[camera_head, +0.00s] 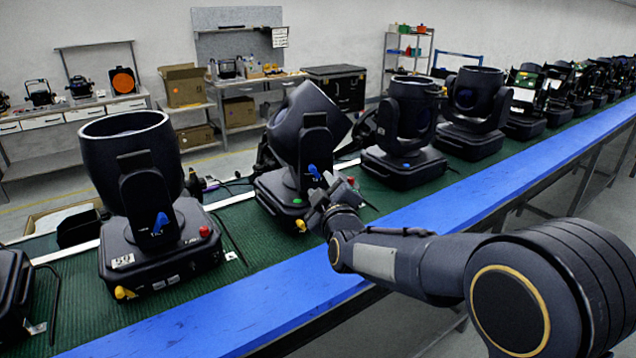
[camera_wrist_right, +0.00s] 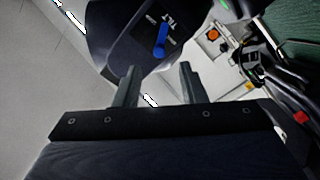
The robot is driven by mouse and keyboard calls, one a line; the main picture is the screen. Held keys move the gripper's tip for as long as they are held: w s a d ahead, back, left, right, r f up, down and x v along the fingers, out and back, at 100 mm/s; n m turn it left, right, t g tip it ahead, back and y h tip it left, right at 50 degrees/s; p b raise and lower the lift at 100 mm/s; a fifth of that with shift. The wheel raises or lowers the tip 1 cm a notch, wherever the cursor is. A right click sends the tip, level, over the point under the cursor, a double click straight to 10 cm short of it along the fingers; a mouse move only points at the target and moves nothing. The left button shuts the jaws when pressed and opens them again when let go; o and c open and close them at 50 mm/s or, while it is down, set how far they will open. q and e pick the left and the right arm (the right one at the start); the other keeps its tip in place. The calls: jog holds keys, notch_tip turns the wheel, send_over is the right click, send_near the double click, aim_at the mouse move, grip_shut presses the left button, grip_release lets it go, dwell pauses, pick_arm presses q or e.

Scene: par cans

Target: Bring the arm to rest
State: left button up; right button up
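My right arm comes in from the right in the head view. Its gripper (camera_head: 330,192) is in front of a black moving-head light (camera_head: 302,120) with a tilted head and a blue tilt lever. In the right wrist view the two fingers (camera_wrist_right: 157,85) stand apart with nothing between them. Beyond them is the light's yoke arm (camera_wrist_right: 140,45) with its blue lever (camera_wrist_right: 160,40) and the word TILT. The fingers look apart from the lever, though the exact gap is hard to tell. My left gripper is in neither view.
A green conveyor (camera_head: 240,225) with a blue front rail (camera_head: 250,315) carries several lights. A large upright light (camera_head: 150,200) stands to the left and another (camera_head: 400,130) to the right. Benches, boxes and a black case stand behind. The floor at lower right is partly hidden by my arm.

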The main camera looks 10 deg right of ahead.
jog(key=shift+s, duration=0.7)
jog(key=s+d+f+m+g+y, duration=0.1)
jog(key=s+d+f+m+g, duration=0.2)
jog(key=s, duration=0.2)
jog(key=s+d+f+m+g+y, duration=0.2)
jog(key=s+f+m, duration=0.15)
jog(key=s, duration=0.25)
jog(key=s+f+m+g, duration=0.2)
jog(key=s+f+g, duration=0.1)
jog(key=s, duration=1)
jog(key=s+a+f+m+g, duration=0.1)
jog(key=s+f+m+g, duration=0.2)
jog(key=s, duration=1)
jog(key=shift+a+f+g+y, duration=0.2)
jog(key=shift+f+g+y, duration=0.2)
jog(key=shift+f+g, duration=0.45)
